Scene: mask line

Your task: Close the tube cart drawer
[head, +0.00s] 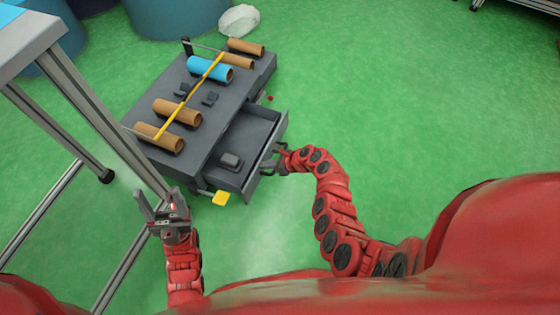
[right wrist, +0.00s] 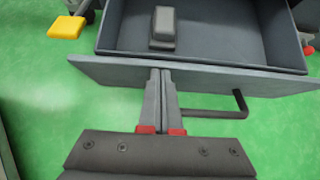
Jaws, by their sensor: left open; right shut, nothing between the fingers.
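The grey tube cart (head: 190,110) stands on the green floor with several brown tubes and one blue tube (head: 209,69) on top. Its drawer (head: 240,145) is pulled out toward the right, with a small dark grey block (head: 230,161) inside. My right gripper (head: 280,157) is shut and empty, at the drawer front. In the right wrist view its fingertips (right wrist: 160,75) overlap the drawer front panel (right wrist: 110,72), left of the middle of the dark handle (right wrist: 215,112); whether they touch it I cannot tell. My left gripper (head: 163,205) is open and empty, left of the cart's near end.
A yellow pedal (head: 220,198) sticks out low beside the cart. A table with metal legs (head: 90,105) stands at the left. Blue barrels (head: 180,15) and a white lump (head: 239,20) are behind the cart. The floor to the right is clear.

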